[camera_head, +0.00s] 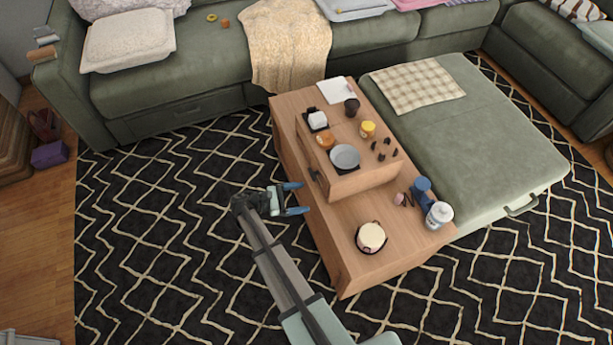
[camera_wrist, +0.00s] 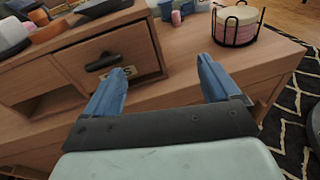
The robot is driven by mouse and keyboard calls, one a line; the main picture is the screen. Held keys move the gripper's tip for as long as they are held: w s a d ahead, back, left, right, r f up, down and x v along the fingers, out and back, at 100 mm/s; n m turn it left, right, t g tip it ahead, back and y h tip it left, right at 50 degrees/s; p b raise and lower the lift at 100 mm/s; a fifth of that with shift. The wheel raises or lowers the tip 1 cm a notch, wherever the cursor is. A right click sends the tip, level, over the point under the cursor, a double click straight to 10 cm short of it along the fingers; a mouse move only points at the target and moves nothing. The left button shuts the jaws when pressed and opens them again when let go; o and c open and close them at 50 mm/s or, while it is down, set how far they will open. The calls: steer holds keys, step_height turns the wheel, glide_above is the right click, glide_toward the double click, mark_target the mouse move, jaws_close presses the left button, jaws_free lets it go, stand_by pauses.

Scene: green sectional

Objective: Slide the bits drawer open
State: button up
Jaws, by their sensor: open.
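The wooden drawer (camera_wrist: 75,62) has a dark handle (camera_wrist: 104,62) and a pale label, partly hidden by my gripper's left finger. Its front looks flush with the small wooden unit. The handle also shows small in the head view (camera_head: 315,176), on the unit's left side. My gripper (camera_head: 298,198) is open and empty, with blue fingers, over the rug just left of the table. In the wrist view my gripper (camera_wrist: 161,64) has its left fingertip just below and right of the handle, apparently not gripping it.
On top of the unit stand a grey dish (camera_head: 344,157), a yellow-lidded jar (camera_head: 367,129) and a dark cup (camera_head: 352,107). A round pale item in a black wire holder (camera_head: 370,237) stands on the lower tabletop (camera_head: 335,255). An open compartment (camera_wrist: 45,103) lies left of the drawer.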

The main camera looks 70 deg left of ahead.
steer(key=s+a+n+t+y, duration=0.2)
steer(key=s+a+y, duration=0.1)
steer(key=s+a, duration=0.45)
steer(key=w, duration=1.3)
steer(key=shift+d, duration=0.15)
steer(key=shift+w, duration=0.1)
steer(key=c, duration=1.5)
steer(key=s, duration=1.2)
steer(key=shift+s, duration=0.2)
steer(key=o, duration=1.5)
